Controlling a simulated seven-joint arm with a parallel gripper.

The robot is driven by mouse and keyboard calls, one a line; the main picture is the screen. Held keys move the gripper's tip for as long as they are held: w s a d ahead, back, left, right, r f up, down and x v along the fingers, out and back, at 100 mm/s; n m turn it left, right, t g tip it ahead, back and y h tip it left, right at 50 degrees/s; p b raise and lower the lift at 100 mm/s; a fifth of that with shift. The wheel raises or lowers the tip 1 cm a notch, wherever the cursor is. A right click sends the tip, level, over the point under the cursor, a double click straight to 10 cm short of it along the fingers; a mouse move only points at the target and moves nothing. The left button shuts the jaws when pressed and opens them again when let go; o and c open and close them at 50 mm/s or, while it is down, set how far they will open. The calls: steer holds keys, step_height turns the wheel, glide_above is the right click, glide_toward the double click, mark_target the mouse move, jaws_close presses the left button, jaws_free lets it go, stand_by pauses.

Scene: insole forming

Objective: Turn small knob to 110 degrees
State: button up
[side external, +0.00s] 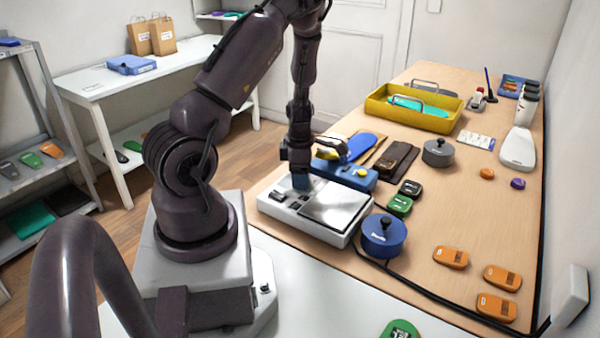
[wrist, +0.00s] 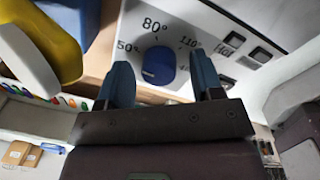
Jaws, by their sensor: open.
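The small knob is a round blue dial (wrist: 158,66) on the white panel of a machine in the wrist view. Printed marks around it read 50°, 80° and 110°, with more at the right that are hard to read. I cannot clearly tell where its pointer aims. My gripper (wrist: 160,76) is open, its two blue fingers on either side of the knob with gaps visible. In the side view my gripper (side external: 301,181) points down over the left part of the white machine (side external: 340,239), hiding the knob there. The machine has a grey plate (side external: 337,204).
A blue block with a yellow knob (side external: 361,172) stands close behind the machine. A blue round pot (side external: 383,240) stands at its right, with black and green items behind. A yellow tray (side external: 383,112) is farther back. Orange pieces (side external: 450,258) lie at the right front.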

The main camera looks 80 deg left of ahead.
steer(key=c, duration=0.9)
steer(key=shift+m, duration=0.4)
steer(key=m, duration=0.3)
steer(key=shift+m, duration=0.3)
steer(key=m, duration=0.5)
steer(key=shift+a+r, duration=0.1)
steer(key=m, duration=0.7)
steer(key=shift+m+h, duration=0.3)
steer(key=shift+m, duration=0.1)
steer(key=m, duration=0.6)
steer(key=shift+w, duration=0.1)
steer(key=shift+m, duration=0.4)
